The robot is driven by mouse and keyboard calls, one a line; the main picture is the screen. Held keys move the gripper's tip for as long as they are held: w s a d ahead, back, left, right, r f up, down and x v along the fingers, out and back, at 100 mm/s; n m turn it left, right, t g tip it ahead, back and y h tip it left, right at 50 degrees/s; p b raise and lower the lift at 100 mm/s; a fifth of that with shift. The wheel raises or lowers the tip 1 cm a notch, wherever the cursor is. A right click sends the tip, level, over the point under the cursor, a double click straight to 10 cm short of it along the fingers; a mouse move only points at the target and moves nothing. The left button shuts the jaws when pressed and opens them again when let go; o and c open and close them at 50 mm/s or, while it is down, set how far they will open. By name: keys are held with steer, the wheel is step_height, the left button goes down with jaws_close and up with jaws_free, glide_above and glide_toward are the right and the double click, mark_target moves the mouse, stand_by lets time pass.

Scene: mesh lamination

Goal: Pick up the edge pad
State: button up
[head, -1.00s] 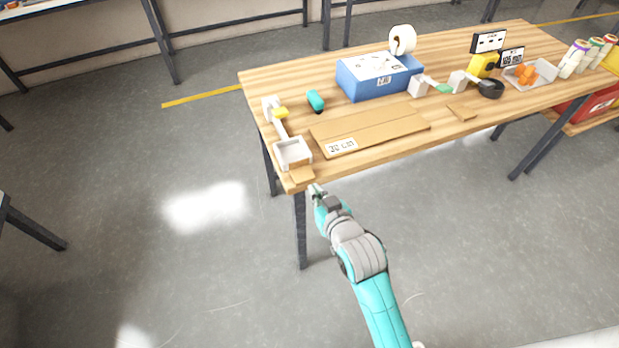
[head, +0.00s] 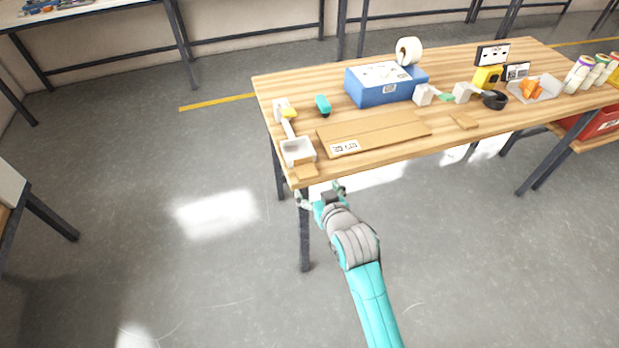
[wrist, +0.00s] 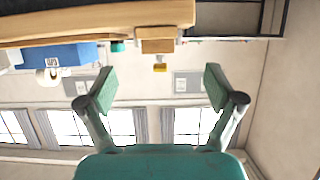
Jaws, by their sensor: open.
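The edge pad looks to be the small flat tan piece (head: 305,169) at the near left corner of the table, its end at or slightly past the front edge. In the wrist view, which looks upside down, a tan block end (wrist: 157,32) by the table edge seems to be the same pad. My gripper (head: 320,192) is just in front of and below that corner, apart from the pad. In the wrist view my gripper (wrist: 160,87) is open, with nothing between its two fingers.
A white tray (head: 298,151) stands right behind the pad. A flat brown board (head: 375,131) lies to the right, with a blue box (head: 386,88) behind it. A second small tan piece (head: 464,121) lies farther right. A table leg (head: 304,240) stands beside my gripper.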

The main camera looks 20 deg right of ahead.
mark_target(307, 171)
steer(key=x, duration=0.9)
steer(key=shift+w+d, duration=0.25)
steer(key=shift+w, duration=0.2)
steer(key=c, duration=1)
